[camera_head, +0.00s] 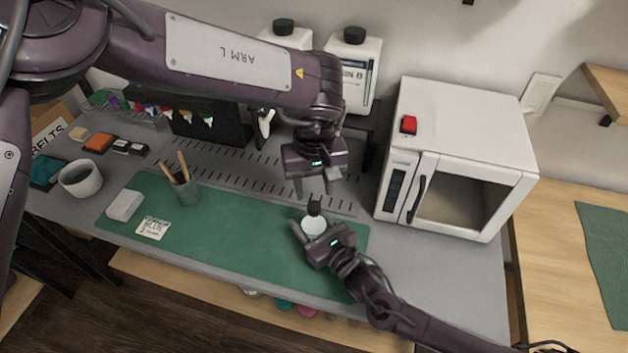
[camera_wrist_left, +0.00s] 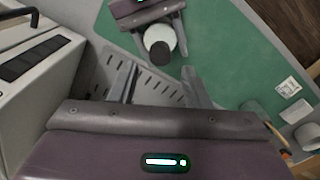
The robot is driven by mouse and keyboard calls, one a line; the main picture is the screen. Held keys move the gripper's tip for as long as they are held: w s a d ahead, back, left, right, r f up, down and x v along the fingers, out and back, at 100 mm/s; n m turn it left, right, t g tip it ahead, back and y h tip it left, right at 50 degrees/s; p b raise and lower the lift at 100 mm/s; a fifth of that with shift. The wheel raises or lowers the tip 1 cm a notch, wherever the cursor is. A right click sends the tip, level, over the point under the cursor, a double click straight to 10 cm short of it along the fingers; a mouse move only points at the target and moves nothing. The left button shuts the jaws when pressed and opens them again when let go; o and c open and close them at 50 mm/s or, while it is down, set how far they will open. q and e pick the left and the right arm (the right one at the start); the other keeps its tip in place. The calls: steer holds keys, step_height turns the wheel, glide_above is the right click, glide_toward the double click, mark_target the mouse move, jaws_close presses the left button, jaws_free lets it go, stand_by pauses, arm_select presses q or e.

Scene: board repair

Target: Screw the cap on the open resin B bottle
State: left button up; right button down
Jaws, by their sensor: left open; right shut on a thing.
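A small pale bottle (camera_head: 314,226) stands near the right end of the green mat, with a black cap (camera_head: 315,206) on its top. The bottle (camera_wrist_left: 170,33) and cap (camera_wrist_left: 160,53) also show in the left wrist view; I cannot read a label on it. My right gripper (camera_head: 316,237) is shut around the bottle's body. My left gripper (camera_head: 314,188) is open and empty just above the cap, apart from it, fingers pointing down. In the left wrist view the cap lies just beyond the open left fingertips (camera_wrist_left: 158,70). I cannot tell how tightly the cap sits.
Two large white containers with black caps stand at the back; one (camera_head: 361,76) is partly labelled "IN B". A white oven (camera_head: 455,110) stands close on the right. The green mat's middle (camera_head: 245,230) is clear.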

arm_select(q)
steer(key=n, duration=0.5)
steer(key=shift+d+r+n, duration=0.1)
steer(key=shift+r+n, duration=0.05)
steer(key=shift+n, duration=0.15)
steer(key=n, duration=0.4)
steer(key=shift+r, duration=0.15)
steer(key=n, duration=0.7)
steer(key=shift+r, duration=0.25)
steer(key=n, duration=0.4)
steer(key=shift+r+n, duration=0.15)
steer(key=shift+n, duration=0.25)
steer(key=n, duration=0.4)
steer(key=shift+r+n, duration=0.2)
steer(key=shift+n, duration=0.1)
steer(key=n, duration=0.6)
steer(key=shift+r+n, duration=0.25)
steer(key=shift+n, duration=0.15)
steer(key=n, duration=0.6)
steer(key=shift+r, duration=0.25)
steer(key=n, duration=0.5)
steer(key=shift+r, duration=0.2)
steer(key=shift+f, duration=0.1)
